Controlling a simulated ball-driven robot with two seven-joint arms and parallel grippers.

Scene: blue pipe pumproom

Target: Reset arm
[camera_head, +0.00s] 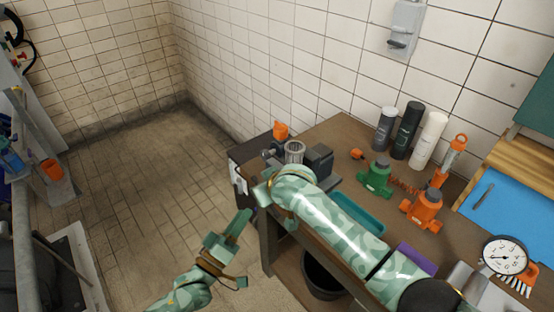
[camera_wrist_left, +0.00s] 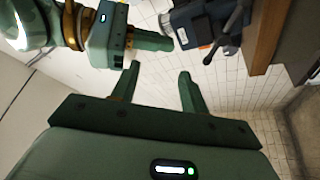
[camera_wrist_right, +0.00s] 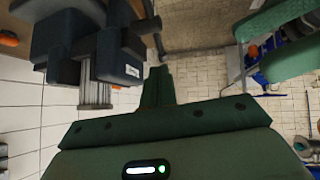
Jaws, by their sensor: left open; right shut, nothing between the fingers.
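My left gripper (camera_head: 240,247) hangs over the open floor, left of the table in the head view. In the left wrist view its two fingers (camera_wrist_left: 159,75) stand apart with nothing between them. My right arm reaches across the table in the head view, and its gripper (camera_head: 262,190) is at the table's left end, partly hidden by its own wrist. In the right wrist view its fingers (camera_wrist_right: 158,72) are together and empty, close to the grey vise (camera_wrist_right: 100,60). The right gripper also shows in the left wrist view (camera_wrist_left: 152,42), near the left gripper.
The brown table (camera_head: 340,135) holds a vise (camera_head: 318,160), a green bottle jack (camera_head: 376,178), an orange one (camera_head: 422,208), several canisters (camera_head: 407,130) and a pressure gauge (camera_head: 505,256). A black bucket (camera_head: 322,275) stands below. The floor (camera_head: 140,165) at left is clear.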

